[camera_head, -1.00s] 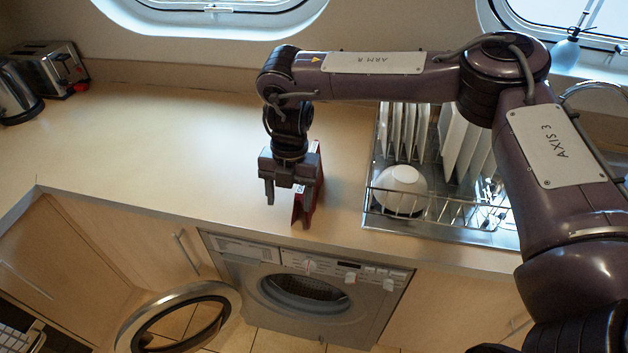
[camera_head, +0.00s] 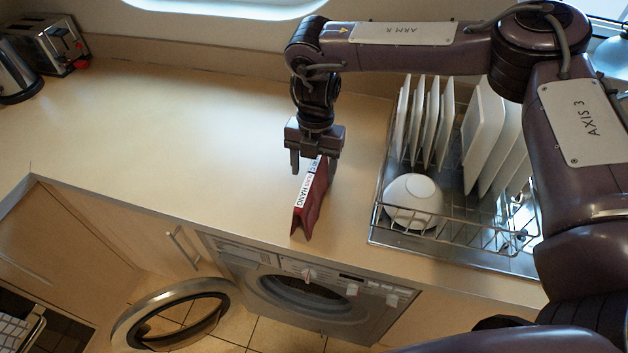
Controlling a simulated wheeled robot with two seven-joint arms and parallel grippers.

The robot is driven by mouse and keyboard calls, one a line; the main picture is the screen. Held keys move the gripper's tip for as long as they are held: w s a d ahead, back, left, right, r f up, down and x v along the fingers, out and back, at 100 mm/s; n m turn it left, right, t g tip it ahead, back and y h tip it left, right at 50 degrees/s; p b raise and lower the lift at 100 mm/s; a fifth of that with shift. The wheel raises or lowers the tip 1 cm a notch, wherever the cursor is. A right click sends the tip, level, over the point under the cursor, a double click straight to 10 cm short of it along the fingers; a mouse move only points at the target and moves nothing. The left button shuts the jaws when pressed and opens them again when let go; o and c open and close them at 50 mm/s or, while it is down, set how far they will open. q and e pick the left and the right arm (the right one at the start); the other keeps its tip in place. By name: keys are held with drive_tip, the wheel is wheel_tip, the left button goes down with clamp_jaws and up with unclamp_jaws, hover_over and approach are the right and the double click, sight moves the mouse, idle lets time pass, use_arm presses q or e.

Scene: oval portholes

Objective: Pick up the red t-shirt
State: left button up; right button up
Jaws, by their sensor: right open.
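A red, tent-shaped object (camera_head: 312,210) stands on the counter above the washing machine. A white strip with dark lettering, partly readable as "HANG", runs along its upper edge. It looks more like a folded card or book than a t-shirt, and I see no t-shirt for sure. My right gripper (camera_head: 314,170) points down just above it, jaws open. One finger shows left of the object's top and the other right of it. Whether they touch it I cannot tell. My left gripper is not in view.
A dish rack (camera_head: 400,226) with plates and a white bowl (camera_head: 412,198) stands close on the right. The washing machine (camera_head: 335,308) below has its round door (camera_head: 133,318) open. A toaster (camera_head: 45,45) and kettle (camera_head: 15,75) stand far left. The counter (camera_head: 170,130) between is clear.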

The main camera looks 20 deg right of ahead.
drive_tip(key=f+p, duration=0.1)
drive_tip(key=s+a+f+p, duration=0.1)
drive_tip(key=shift+f, duration=0.3)
wheel_tip(320, 180, down, 3)
drive_tip(key=shift+w+d+r+p, duration=0.1)
drive_tip(key=shift+d+r+p, duration=0.1)
drive_tip(key=shift+p, duration=0.3)
drive_tip(key=shift+f, duration=0.3)
drive_tip(key=shift+a, duration=0.1)
drive_tip(key=shift+c, duration=0.6)
drive_tip(key=c, duration=1.1)
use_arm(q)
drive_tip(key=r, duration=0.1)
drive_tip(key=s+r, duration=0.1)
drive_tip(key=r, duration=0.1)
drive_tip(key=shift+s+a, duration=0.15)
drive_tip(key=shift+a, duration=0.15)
use_arm(e)
drive_tip(key=shift+r, duration=0.15)
